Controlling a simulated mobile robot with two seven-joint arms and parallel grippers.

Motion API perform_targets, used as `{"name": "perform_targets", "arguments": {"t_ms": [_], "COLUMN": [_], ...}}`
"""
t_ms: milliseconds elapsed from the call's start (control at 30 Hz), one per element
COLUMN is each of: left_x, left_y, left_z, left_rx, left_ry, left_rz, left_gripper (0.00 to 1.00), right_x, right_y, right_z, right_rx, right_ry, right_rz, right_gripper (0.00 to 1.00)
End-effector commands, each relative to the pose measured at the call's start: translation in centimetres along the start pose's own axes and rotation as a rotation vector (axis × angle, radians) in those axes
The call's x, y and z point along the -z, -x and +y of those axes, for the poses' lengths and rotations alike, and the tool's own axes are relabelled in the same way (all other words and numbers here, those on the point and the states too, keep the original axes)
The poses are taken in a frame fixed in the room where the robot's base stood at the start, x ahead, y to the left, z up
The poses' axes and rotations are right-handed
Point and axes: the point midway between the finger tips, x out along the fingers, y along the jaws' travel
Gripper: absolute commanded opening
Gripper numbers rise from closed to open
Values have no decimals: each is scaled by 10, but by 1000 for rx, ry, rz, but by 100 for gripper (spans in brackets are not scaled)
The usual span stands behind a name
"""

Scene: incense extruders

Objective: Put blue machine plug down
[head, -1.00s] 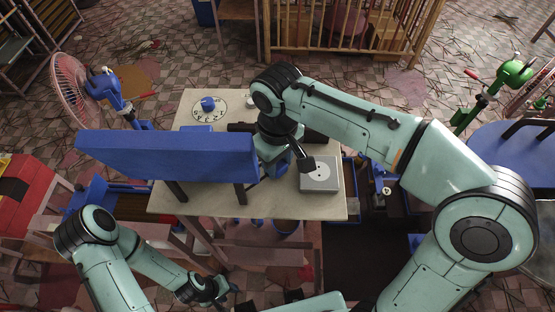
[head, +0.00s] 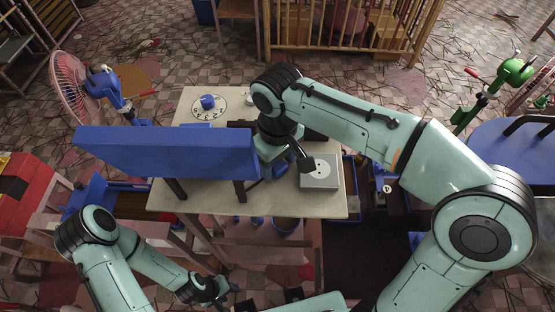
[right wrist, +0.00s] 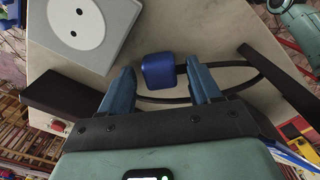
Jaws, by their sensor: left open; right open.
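The blue machine plug (right wrist: 158,71) lies on the tabletop in the right wrist view, with a dark cable beside it. My right gripper (right wrist: 160,76) is open, with its two blue fingers on either side of the plug and a visible gap at each side. In the head view my right gripper (head: 290,158) is low over the table, just left of the grey-white socket box (head: 320,173), and largely hides the plug. The box also shows in the right wrist view (right wrist: 91,28), with a round white socket face. My left gripper (head: 217,292) is open and empty, below the table's front edge.
The pale table (head: 165,205) carries a long blue machine body (head: 165,152) at left. A lettered dial (head: 205,113) with a blue knob lies behind it. A dark block (right wrist: 60,95) sits near the right gripper.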

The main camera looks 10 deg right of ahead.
Motion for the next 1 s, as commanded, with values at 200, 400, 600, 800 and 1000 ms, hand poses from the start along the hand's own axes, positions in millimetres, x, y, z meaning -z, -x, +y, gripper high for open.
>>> {"name": "perform_targets", "arguments": {"t_ms": [200, 400, 600, 800, 1000], "left_x": [9, 19, 27, 29, 29], "left_y": [15, 30, 40, 43, 42], "left_z": [9, 17, 24, 26, 25], "left_rx": [-4, -9, -13, -14, -14], "left_ry": [-5, -9, -13, -14, -14], "left_rz": [12, 26, 37, 40, 39], "left_gripper": [43, 43, 43, 43, 43], "right_x": [2, 2, 2, 1, 0], "right_y": [42, 88, 119, 129, 129], "right_z": [0, 0, 0, 0, 0], "right_rx": [-2, -2, -1, 0, 0], "right_ry": [0, 1, 1, 1, 1], "right_rz": [10, 10, 6, 3, 2], "right_gripper": [63, 63, 63, 63, 63]}}
